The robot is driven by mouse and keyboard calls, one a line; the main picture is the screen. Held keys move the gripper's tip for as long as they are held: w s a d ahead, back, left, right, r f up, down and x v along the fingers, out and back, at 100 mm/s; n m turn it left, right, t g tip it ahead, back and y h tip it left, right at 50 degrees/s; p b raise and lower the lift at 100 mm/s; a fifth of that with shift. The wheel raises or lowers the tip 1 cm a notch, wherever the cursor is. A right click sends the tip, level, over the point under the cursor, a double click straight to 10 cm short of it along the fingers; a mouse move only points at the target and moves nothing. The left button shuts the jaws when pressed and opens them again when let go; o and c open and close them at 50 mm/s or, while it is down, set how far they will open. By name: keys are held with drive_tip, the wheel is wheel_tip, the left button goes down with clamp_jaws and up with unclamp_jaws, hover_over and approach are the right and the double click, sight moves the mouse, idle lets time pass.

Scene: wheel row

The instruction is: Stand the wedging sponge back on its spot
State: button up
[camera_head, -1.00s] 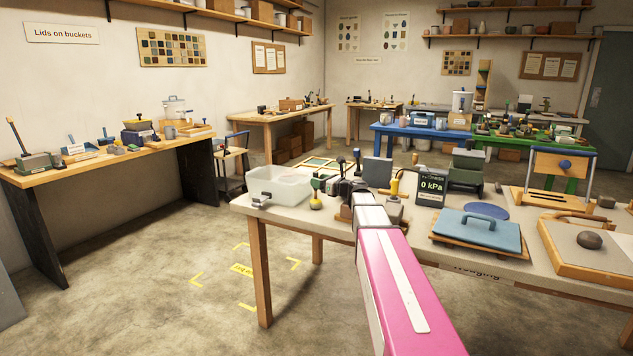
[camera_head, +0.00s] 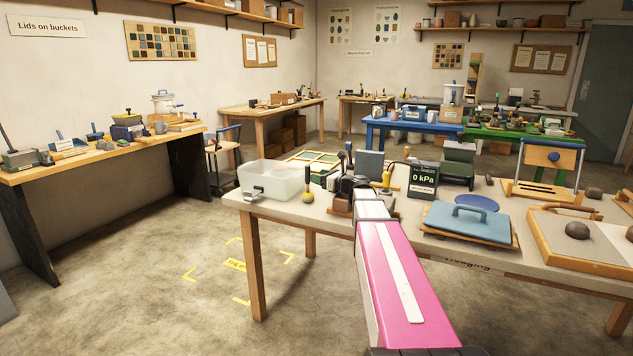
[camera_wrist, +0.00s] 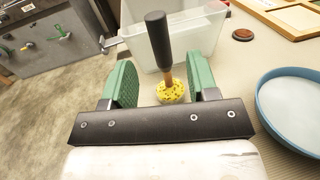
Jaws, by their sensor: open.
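The wedging sponge has a yellow speckled head (camera_wrist: 171,92) and a dark handle (camera_wrist: 157,40). In the wrist view it is between the two green fingers of my gripper (camera_wrist: 165,70), with clear space on both sides. My gripper is open and not touching it. In the head view the sponge (camera_head: 308,197) shows near the left end of the wedging table (camera_head: 330,215), just left of my gripper (camera_head: 333,182). Its handle points up. I cannot make out its marked spot.
A translucent bin (camera_head: 270,181) stands at the table's left end, close behind the sponge in the wrist view. A blue-rimmed bowl (camera_wrist: 292,105) is right of my gripper. A brown disc (camera_wrist: 243,34) lies beyond.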

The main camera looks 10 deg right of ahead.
idle(0.7)
wheel_tip(320, 180, up, 10)
idle(0.8)
